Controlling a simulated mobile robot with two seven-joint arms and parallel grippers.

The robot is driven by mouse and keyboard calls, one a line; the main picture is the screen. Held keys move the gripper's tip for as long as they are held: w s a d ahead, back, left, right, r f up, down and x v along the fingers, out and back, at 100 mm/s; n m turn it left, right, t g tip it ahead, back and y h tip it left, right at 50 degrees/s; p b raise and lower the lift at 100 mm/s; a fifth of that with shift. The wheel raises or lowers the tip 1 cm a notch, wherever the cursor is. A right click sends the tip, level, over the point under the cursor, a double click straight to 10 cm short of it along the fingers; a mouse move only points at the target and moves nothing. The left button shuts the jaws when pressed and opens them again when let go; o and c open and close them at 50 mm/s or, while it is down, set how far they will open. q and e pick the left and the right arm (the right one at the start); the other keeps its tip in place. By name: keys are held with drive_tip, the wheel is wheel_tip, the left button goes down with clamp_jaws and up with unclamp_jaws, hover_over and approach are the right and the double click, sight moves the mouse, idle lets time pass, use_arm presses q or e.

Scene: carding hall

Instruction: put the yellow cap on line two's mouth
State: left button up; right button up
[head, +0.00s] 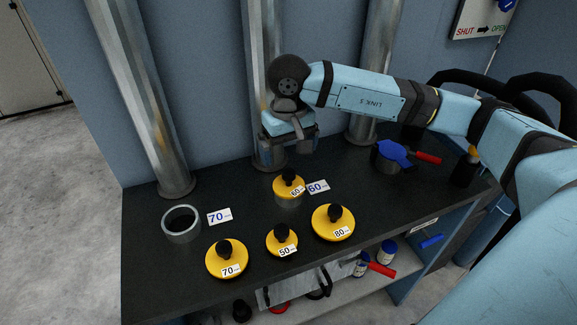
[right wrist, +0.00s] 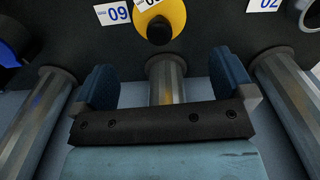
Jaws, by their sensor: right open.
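A yellow cap (head: 280,192) with a black knob and a 60 label sits on top of the middle grey mouth (head: 290,203), beside a 60 card (head: 318,187). It looks level; how tightly it fits cannot be told. In the right wrist view the yellow cap (right wrist: 172,14) shows at the top, beyond the fingers. My right gripper (head: 289,146) is open and empty, above and behind this cap, apart from it. Loose yellow caps labelled 70 (head: 214,259), 50 (head: 273,243) and 80 (head: 324,226) lie along the bench's front. My left gripper is out of view.
An open grey mouth (head: 181,237) stands at left by a 70 card (head: 219,217). A blue clamp-like piece (head: 391,152) with a red handle covers a mouth at right. Upright metal pipes (head: 150,115) line the bench's back. A shelf (head: 350,280) below holds jars.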

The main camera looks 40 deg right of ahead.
sight(289, 171)
wheel_tip(289, 171, up, 4)
drive_tip(key=shift+f, duration=0.15)
idle(0.6)
